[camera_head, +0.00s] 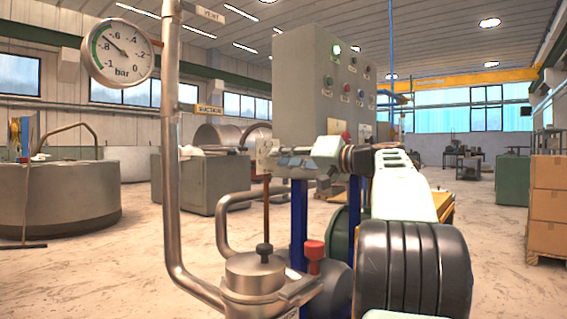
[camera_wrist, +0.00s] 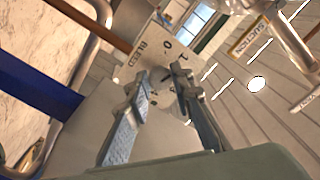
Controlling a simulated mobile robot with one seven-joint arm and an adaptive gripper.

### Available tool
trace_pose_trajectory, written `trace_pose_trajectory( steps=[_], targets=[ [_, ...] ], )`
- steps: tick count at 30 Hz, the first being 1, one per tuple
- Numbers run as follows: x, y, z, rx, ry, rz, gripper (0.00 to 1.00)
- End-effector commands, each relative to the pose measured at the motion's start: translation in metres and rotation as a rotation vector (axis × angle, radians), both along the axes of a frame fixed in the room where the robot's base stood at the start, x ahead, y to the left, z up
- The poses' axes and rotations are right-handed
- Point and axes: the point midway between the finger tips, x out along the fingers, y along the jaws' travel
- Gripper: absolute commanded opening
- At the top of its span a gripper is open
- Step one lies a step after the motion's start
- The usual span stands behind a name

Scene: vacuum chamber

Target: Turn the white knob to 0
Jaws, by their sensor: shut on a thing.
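The white knob (camera_wrist: 161,88) shows in the wrist view between my two fingers, on a pale plate (camera_wrist: 146,55). The plate carries a "0" mark, a "1" mark to its right and a small label on its left. My gripper (camera_wrist: 160,80) is shut on the knob, with one finger on each side. The fingers hide much of the knob, so I cannot tell exactly which mark it points at. In the head view my gripper (camera_head: 279,156) reaches left to the plate (camera_head: 263,158), and the knob is hard to make out there.
A steel pipe (camera_head: 171,150) with a round pressure gauge (camera_head: 119,52) stands left of the plate. A grey control box (camera_head: 312,90) with buttons is behind my gripper. A red-capped valve (camera_head: 314,250) and a metal canister (camera_head: 254,275) sit below. Open floor lies farther back.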

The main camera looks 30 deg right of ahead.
Motion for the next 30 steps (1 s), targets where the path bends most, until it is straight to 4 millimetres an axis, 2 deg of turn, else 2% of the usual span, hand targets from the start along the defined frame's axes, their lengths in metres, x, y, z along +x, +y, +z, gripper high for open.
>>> trace_pose_trajectory(
  steps=[15, 30],
  targets=[
    [0.0003, -0.0013, -0.0007, -0.436, -0.152, 0.0, 0.0],
    [0.0007, -0.0017, -0.0009, -0.645, -0.224, 0.001, 0.0]
  ],
)
